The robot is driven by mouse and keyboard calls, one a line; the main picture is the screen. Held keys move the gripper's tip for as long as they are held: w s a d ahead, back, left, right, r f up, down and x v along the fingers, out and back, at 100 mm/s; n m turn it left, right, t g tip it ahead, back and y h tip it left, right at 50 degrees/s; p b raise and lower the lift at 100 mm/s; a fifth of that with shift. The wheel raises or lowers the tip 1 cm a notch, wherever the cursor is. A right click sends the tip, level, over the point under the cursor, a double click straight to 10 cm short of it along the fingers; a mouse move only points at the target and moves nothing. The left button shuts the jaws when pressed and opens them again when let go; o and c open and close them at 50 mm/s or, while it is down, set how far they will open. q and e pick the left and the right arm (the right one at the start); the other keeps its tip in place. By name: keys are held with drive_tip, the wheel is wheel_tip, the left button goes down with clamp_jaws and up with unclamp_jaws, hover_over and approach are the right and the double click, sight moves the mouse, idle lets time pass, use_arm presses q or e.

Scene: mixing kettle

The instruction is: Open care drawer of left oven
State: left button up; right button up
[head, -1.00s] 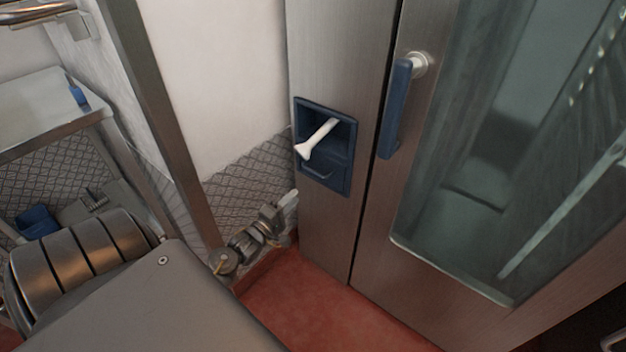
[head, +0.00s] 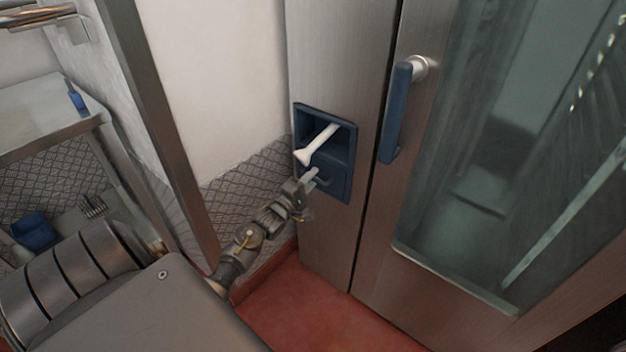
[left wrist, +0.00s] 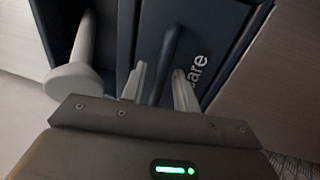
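The care drawer (head: 338,190) is the lower part of a dark blue unit set in the oven's steel front panel, and it looks shut. In the left wrist view the drawer front (left wrist: 205,35) shows the letters "are", partly covered. Its bar handle (left wrist: 166,62) lies between the two fingers of my left gripper (left wrist: 158,85). The fingers are apart, one on each side of the handle. In the head view my left gripper (head: 308,182) is right at the drawer. I cannot tell whether either finger touches the handle. My right gripper is not in view.
A white spray handle (head: 318,145) sits in the recess above the drawer, close to my left gripper. The oven door with its blue handle (head: 395,112) is to the right. A steel post (head: 165,130) and a shelf (head: 50,110) stand to the left.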

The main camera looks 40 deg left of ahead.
use_arm(q)
drive_tip(key=shift+w, duration=0.3)
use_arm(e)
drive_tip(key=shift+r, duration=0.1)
use_arm(q)
clamp_jaws()
